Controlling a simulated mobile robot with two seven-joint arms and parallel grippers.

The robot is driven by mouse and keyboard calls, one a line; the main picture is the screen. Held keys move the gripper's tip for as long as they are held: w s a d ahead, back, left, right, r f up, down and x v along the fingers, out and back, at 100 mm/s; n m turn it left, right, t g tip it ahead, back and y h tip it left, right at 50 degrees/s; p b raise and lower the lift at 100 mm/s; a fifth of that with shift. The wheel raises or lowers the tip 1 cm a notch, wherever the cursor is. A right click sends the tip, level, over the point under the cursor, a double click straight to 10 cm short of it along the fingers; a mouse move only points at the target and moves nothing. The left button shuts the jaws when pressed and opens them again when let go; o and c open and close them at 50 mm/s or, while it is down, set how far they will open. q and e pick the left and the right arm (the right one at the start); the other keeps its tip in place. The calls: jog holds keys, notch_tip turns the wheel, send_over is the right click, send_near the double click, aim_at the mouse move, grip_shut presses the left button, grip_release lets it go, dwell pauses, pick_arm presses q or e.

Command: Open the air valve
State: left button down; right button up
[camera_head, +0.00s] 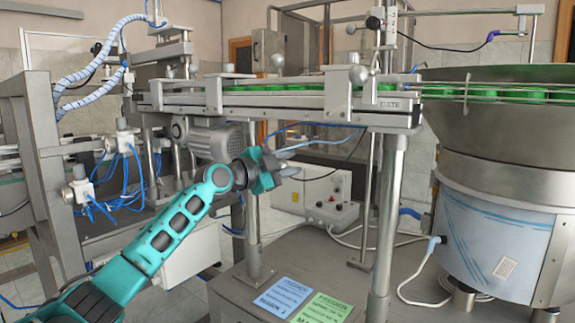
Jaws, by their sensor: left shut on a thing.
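My left arm reaches in from the lower left, and its left gripper (286,165) is in the middle of the view, below the conveyor. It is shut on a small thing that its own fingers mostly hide. The place fits the air valve, where blue air hoses (322,137) run close by, but I cannot make out the valve's body or how its handle is turned. My right gripper is not in view.
The conveyor (395,118) with green caps runs above the gripper. A large round feeder bowl (460,130) stands at the right. A white control box (318,195) is behind the gripper. A steel post (388,210) stands right of it. Blue and green labels lie on the table (340,270).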

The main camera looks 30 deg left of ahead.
pick_arm(q)
jog(key=a+f+m+g+y+p, duration=0.1)
jog(key=a+f+m+y+p, duration=0.2)
jog(key=m, duration=1.2)
jog(key=a+f+p, duration=0.1)
jog(key=a+f, duration=0.2)
jog(key=shift+w+a+f+m+g+y+p, duration=0.25)
jog(key=shift+a+f+m+g+y+p, duration=0.05)
jog(key=shift+f+m+y, duration=0.1)
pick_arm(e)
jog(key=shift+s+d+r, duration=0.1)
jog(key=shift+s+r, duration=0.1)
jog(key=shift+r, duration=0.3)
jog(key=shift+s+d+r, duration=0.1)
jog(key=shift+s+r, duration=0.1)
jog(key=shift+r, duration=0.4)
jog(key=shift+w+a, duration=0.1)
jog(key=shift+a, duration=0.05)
